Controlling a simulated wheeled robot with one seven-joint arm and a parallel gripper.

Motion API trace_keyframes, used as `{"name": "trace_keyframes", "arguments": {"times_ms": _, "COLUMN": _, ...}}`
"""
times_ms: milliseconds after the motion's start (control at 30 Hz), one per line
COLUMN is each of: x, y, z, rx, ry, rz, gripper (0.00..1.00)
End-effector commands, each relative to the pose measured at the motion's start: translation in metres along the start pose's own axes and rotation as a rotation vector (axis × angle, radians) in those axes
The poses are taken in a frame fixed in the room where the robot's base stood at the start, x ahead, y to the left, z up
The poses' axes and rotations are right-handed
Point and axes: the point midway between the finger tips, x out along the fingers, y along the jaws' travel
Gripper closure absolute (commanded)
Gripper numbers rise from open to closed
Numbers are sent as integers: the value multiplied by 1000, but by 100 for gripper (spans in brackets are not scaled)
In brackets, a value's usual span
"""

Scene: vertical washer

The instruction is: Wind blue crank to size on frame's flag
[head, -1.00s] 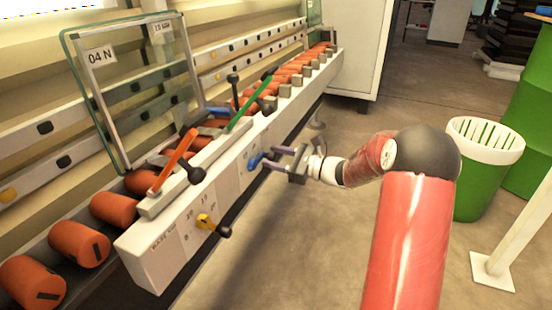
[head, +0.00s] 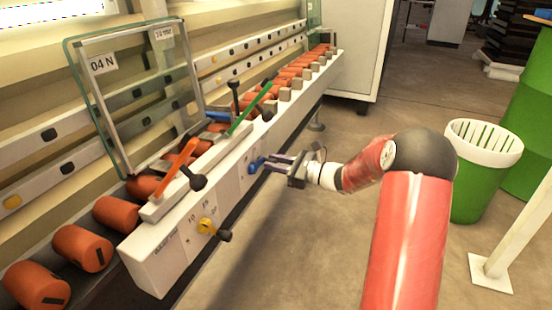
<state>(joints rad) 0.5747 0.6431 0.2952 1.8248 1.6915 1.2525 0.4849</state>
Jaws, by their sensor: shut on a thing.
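The blue crank (head: 256,165) sticks out from the front of the white panel (head: 168,258), right of the yellow crank (head: 207,226). My gripper (head: 270,161) reaches it from the right and is shut on its handle; the fingers partly hide it. A glass-panelled frame (head: 124,172) stands tilted over the rollers. It carries a white flag marked "04 N" (head: 102,64) at its upper left and a smaller flag (head: 163,33) at its upper right, whose text is too small to read surely. The scale beside the blue crank is not readable.
An orange lever (head: 180,160), a green lever (head: 243,115) and black-knobbed levers stand on the panel top. Orange rollers (head: 81,248) line the conveyor. A green bin (head: 472,185) and a white post (head: 510,235) stand right. Open floor lies between.

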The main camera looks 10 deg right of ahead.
Motion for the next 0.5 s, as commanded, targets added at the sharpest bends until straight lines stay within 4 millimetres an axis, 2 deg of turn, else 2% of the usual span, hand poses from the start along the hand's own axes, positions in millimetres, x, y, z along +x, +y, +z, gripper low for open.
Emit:
{"name": "trace_keyframes", "arguments": {"times_ms": 133, "x": 0, "y": 1, "z": 0, "rx": 109, "ry": 0, "rz": 0, "gripper": 100}}
{"name": "trace_keyframes", "arguments": {"times_ms": 500, "x": 0, "y": 10, "z": -16, "rx": 456, "ry": -1, "rz": 0, "gripper": 100}}
